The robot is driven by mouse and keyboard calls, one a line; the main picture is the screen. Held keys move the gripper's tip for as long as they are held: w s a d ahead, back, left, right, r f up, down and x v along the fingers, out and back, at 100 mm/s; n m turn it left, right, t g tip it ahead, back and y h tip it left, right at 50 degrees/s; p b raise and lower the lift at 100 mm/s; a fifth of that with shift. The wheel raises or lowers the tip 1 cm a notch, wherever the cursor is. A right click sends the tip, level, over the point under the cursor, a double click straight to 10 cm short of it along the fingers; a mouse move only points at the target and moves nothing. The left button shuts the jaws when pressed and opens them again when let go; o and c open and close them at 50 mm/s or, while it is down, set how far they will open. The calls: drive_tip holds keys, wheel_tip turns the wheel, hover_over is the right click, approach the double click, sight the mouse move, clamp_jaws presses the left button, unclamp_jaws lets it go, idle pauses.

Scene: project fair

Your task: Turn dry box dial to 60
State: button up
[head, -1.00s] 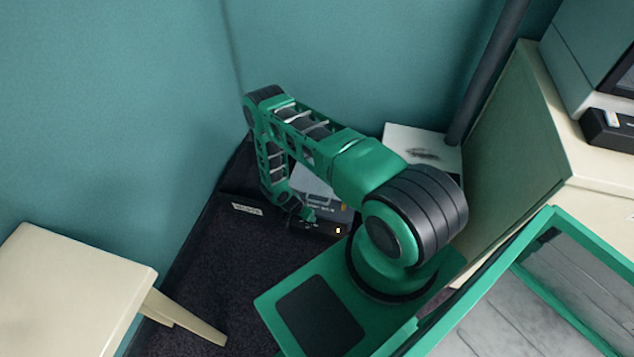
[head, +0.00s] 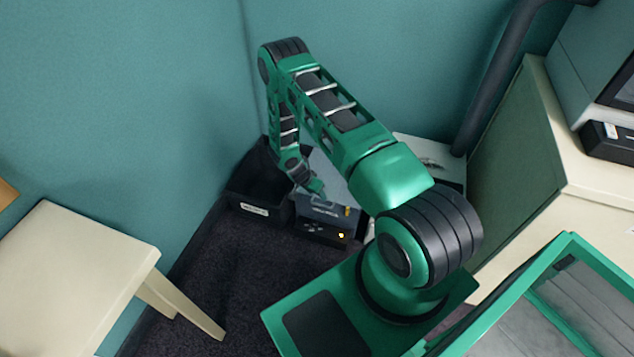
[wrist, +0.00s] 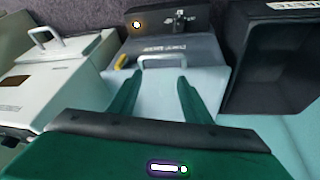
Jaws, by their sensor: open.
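The dry box, with a grey lid (wrist: 195,50), a wire handle and a black front panel (wrist: 215,22), stands on the floor in the corner. In the head view its front (head: 318,210) shows below my arm. A dark dial (wrist: 182,21) sits on the black panel in the wrist view, beside a glowing light (wrist: 137,24). The dial's markings and setting are too small to read. My gripper (wrist: 157,85) is open and empty, its two green fingers apart over the lid near the handle and short of the dial. In the head view my gripper (head: 317,190) is partly hard to make out.
A black bin (wrist: 270,65) with a white label stands right beside the dry box in the wrist view. A pale box with a handle (wrist: 60,65) stands on the other side. A cream table (head: 75,265) and a cabinet (head: 525,160) flank the corner. Dark carpet (head: 235,260) is clear in front.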

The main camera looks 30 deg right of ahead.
wheel_tip(320, 180, up, 6)
drive_tip(key=d, duration=0.1)
drive_tip(key=shift+w+r, duration=0.25)
drive_tip(key=shift+w, duration=0.2)
drive_tip(key=shift+d, duration=0.1)
drive_tip(key=shift+c, duration=0.2)
